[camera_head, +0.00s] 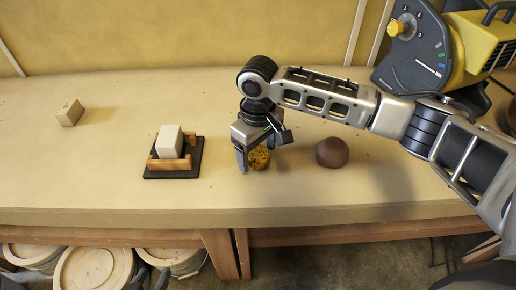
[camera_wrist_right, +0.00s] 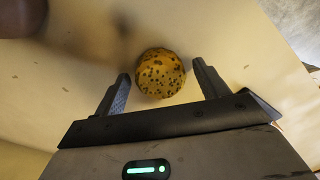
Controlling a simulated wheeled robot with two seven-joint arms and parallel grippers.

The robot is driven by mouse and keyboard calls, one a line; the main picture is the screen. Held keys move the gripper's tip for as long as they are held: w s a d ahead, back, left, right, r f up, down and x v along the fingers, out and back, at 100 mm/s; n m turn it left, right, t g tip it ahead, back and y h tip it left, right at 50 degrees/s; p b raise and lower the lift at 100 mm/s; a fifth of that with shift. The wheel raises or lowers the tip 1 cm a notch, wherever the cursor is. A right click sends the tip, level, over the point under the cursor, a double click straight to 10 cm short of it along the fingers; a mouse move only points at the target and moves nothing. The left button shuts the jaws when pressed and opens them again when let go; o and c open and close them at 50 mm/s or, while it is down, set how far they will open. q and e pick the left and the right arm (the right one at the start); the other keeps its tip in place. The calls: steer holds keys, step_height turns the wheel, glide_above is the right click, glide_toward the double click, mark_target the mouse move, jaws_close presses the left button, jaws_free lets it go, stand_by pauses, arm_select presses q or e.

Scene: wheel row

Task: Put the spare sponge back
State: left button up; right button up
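A round yellow sponge-like ball with dark specks (camera_head: 259,159) sits on the workbench. It also shows in the right wrist view (camera_wrist_right: 160,73). My right gripper (camera_head: 253,161) reaches down over it from above. In the right wrist view my right gripper (camera_wrist_right: 161,70) is open, with one finger on each side of the ball; I cannot tell whether either finger touches it. The ball is partly hidden by the gripper in the head view. My left gripper is not in view.
A dark brown ball (camera_head: 332,152) lies close to the right of my gripper. To the left, a black base (camera_head: 160,176) with wooden rails holds a pale block (camera_head: 169,142). A small beige block (camera_head: 69,112) lies further left. The bench (camera_head: 110,150) is clear between them.

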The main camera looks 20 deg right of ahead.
mark_target(258, 153)
step_height(258, 153, up, 12)
steer(key=shift+r, duration=0.2)
stand_by(0.4)
steer(key=shift+f, duration=0.1)
